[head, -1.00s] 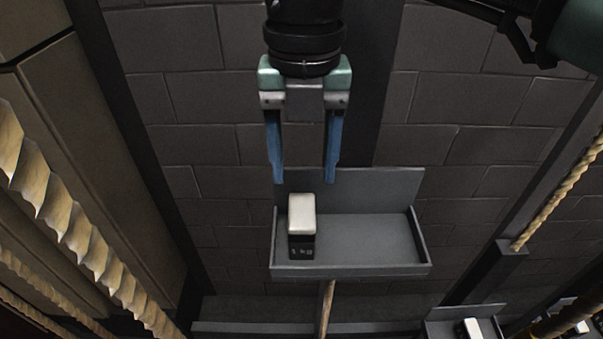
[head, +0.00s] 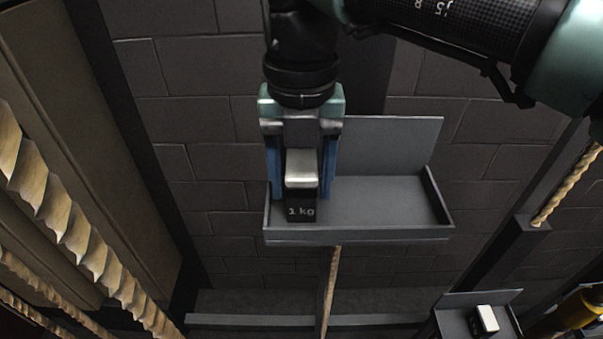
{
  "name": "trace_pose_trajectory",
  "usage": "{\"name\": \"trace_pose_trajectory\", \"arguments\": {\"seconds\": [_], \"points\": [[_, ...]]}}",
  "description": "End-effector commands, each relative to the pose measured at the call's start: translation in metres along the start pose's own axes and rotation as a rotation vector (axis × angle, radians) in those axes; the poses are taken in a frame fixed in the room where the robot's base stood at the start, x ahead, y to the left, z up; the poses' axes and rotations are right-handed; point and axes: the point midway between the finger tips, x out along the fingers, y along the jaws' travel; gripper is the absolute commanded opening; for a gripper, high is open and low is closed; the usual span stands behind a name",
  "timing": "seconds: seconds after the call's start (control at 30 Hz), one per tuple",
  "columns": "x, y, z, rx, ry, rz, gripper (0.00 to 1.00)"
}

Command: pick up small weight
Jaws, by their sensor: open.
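The small weight (head: 302,186) is a dark block with a pale top and "1 kg" on its front. It stands upright at the left end of a grey tray (head: 390,234). My gripper (head: 301,190) points down over it, with one blue finger on each side of the weight. The fingers are open; a narrow gap seems to remain at the sides, but I cannot tell whether either finger touches it.
The tray has a raised back plate (head: 390,155) and low side walls; its right part is empty. A rope (head: 330,290) hangs below it. Another tray with a similar block (head: 484,320) is at the lower right. Twisted ropes (head: 75,225) run along the left.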

Motion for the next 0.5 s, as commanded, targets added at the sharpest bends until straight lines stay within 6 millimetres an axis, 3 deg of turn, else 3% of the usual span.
{"name": "trace_pose_trajectory", "arguments": {"seconds": [0.2,0.5], "points": [[0.0002,-0.0001,0.0,0.0,0.0,0.0,0.6],[0.0001,0.0,0.0,0.0,0.0,0.001,0.06]]}}
